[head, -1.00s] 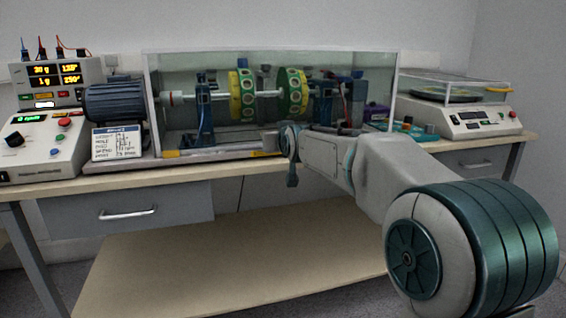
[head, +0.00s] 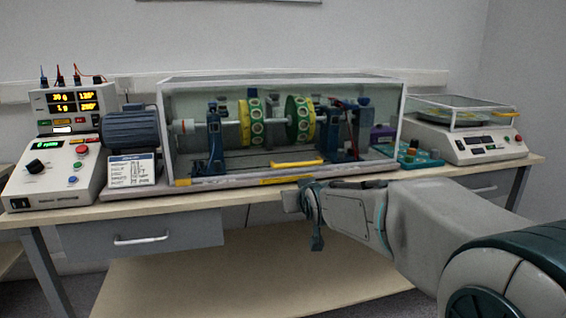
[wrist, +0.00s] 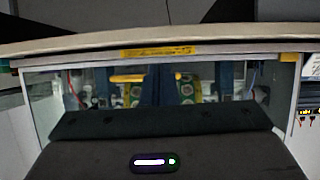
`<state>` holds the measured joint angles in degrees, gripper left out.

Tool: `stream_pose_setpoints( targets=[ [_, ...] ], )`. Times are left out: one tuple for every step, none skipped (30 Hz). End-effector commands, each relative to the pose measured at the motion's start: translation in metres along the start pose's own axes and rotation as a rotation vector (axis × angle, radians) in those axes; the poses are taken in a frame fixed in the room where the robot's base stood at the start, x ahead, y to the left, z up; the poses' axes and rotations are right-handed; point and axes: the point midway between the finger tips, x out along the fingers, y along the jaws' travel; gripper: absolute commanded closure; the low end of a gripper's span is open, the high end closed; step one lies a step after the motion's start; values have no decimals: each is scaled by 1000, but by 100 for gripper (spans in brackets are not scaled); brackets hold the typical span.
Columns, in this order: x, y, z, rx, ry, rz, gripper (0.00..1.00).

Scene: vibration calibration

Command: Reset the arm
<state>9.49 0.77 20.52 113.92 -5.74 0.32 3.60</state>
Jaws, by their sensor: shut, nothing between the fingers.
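My gripper (head: 297,200) is in front of the bench's front edge in the head view, below the clear cover's front panel. It is shut and appears to hold nothing. My arm reaches to it from the lower right. The vibration rig stands on the bench, with a yellow-green rotor disc (head: 250,122) and a green disc (head: 299,120) on one shaft inside the clear cover (head: 400,110). In the wrist view, the dark gripper body (wrist: 160,145) fills the lower middle, with the cover's yellow handle (wrist: 142,77) beyond it. The fingertips are hard to make out there.
A blue-grey motor (head: 131,131) stands left of the cover. A control box (head: 55,172) and a display unit (head: 75,105) are at the far left. A scale (head: 468,140) is at the right. The bench edge (head: 150,202) and drawer (head: 140,235) lie close to the arm.

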Motion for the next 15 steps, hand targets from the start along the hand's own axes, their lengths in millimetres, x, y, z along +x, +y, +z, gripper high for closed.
stream_pose_setpoints(
  targets=[
    [-21,5,-15,-1,-38,13,100],
    [-30,7,-16,-2,-61,19,100],
    [-40,10,-15,0,-94,26,100],
    [-49,13,-16,3,-117,33,100],
    [-57,15,-16,5,-141,39,100],
    [-69,18,-16,8,-171,46,100],
    [-78,20,-16,10,-195,52,100],
    [-87,22,-16,13,-218,58,100],
    [-98,24,-16,18,-250,64,100],
    [-108,26,-16,22,-272,71,100],
    [-117,28,-16,26,-295,76,100],
    [-129,31,-16,31,-326,82,100],
    [-138,32,-16,35,-349,87,100],
    [-148,34,-16,39,-373,92,100],
    [-161,36,-16,47,-403,98,100]
  ],
)
